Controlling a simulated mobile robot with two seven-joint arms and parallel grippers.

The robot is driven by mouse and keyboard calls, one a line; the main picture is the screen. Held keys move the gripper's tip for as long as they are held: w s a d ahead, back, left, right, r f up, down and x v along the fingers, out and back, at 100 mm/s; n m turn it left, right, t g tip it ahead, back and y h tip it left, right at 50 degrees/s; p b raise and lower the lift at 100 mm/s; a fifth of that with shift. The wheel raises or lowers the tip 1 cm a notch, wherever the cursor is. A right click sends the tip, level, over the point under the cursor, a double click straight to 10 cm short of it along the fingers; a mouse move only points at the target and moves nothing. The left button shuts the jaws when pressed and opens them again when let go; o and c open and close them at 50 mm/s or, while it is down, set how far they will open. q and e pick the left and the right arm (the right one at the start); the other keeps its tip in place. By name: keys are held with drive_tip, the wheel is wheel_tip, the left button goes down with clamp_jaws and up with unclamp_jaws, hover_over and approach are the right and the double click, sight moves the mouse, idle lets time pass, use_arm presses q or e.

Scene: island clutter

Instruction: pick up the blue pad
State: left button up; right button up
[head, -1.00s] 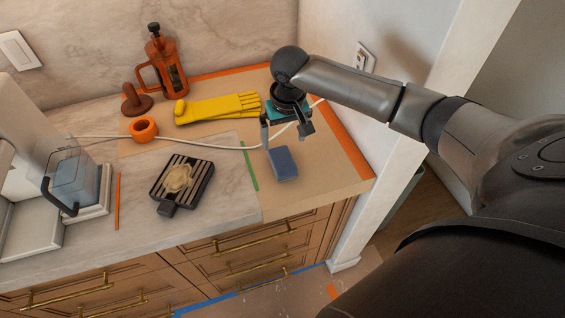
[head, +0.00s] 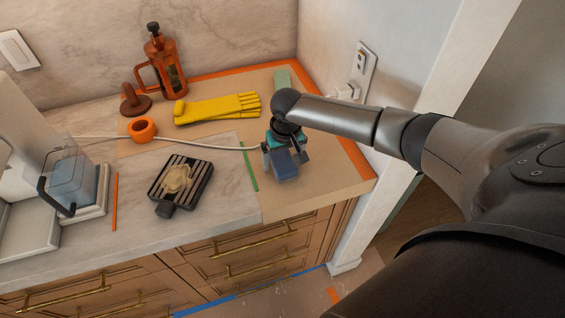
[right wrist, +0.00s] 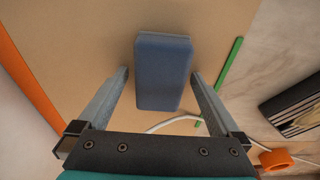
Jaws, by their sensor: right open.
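The blue pad (head: 282,165) lies on the tan part of the counter, near its front edge. My right gripper (head: 284,160) is low over it in the head view and hides part of it. In the right wrist view the blue pad (right wrist: 163,72) lies between the two open fingers of my right gripper (right wrist: 160,82). A gap shows on each side, and its far end reaches beyond the fingertips. My left gripper is not in view.
A green strip (head: 249,166) lies just left of the pad. A grill-like black tray (head: 196,191) and yellow gloves (head: 218,108) lie nearby. A white cable (head: 215,145) crosses the counter behind the pad. A wall with an outlet (head: 360,75) stands at the right.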

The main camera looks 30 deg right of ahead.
sight(283, 159)
drive_tip(key=shift+c, duration=0.2)
drive_tip(key=c, duration=1.3)
drive_tip(key=shift+r, duration=0.15)
wheel_tip(283, 159, up, 20)
drive_tip(key=shift+f+p, duration=0.1)
drive_tip(key=shift+p, duration=0.9)
